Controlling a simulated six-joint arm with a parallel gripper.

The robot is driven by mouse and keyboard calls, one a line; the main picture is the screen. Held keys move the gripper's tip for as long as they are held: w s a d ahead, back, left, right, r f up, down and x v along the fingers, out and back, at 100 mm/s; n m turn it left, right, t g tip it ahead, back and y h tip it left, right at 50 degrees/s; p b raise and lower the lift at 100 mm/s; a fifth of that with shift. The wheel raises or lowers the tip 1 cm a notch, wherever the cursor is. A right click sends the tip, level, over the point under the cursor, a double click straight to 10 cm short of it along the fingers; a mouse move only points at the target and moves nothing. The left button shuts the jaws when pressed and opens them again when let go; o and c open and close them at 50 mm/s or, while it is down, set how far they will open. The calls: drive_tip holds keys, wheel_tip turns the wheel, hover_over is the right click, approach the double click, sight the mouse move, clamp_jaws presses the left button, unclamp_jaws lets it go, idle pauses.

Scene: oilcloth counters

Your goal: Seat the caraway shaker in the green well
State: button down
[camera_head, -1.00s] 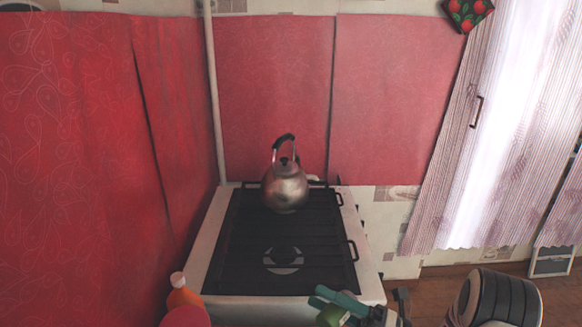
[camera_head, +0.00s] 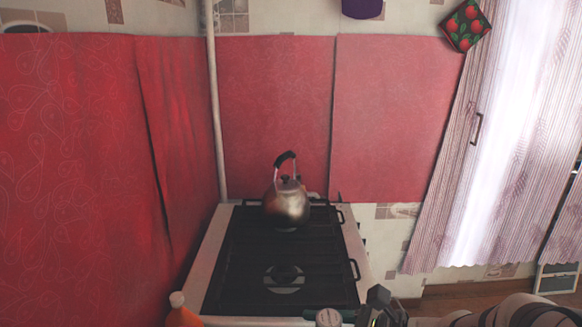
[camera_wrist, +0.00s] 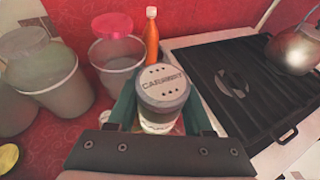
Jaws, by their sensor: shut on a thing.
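The caraway shaker (camera_wrist: 163,84) is between the teal fingers of my gripper (camera_wrist: 160,98) in the wrist view. Its round grey lid reads CARAWAY and faces the camera; its lower body is mostly hidden by the lid and the gripper. My gripper is shut on it. In the head view, the shaker's lid (camera_head: 328,317) and part of my gripper (camera_head: 345,315) show at the bottom edge, in front of the stove. I cannot make out the green well in either current view.
A stove (camera_head: 280,262) with a dark grate carries a metal kettle (camera_head: 286,207) at its back. A yellow round thing (camera_wrist: 8,157) is at the left edge.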

drive_tip(key=w+d+r+m+t+h, duration=0.25)
drive_tip(key=r+m+t+h, duration=0.2)
drive_tip(key=r, duration=0.35)
drive_tip(key=w+d+r+m+t+h, duration=0.1)
drive_tip(key=d+r+m+t+h, duration=0.3)
drive_tip(key=r, duration=0.4)
drive_tip(key=s+a+f+n+g+y, duration=0.1)
drive_tip(key=a+f, duration=0.4)
drive_tip(key=f, duration=0.7)
drive_tip(key=s+a+f+n+g+y, duration=0.2)
drive_tip(key=a+f+n+g+y, duration=0.2)
drive_tip(key=f, duration=0.9)
drive_tip(key=s+a+f+n+g+y, duration=0.2)
drive_tip(key=a+f, duration=0.5)
drive_tip(key=f, duration=0.6)
drive_tip(key=shift+f+n+g+y, duration=0.25)
drive_tip(key=shift+n+g+y, duration=0.15)
drive_tip(key=shift+y, duration=0.25)
drive_tip(key=shift+f, duration=0.15)
drive_tip(key=c, duration=0.6)
unclamp_jaws()
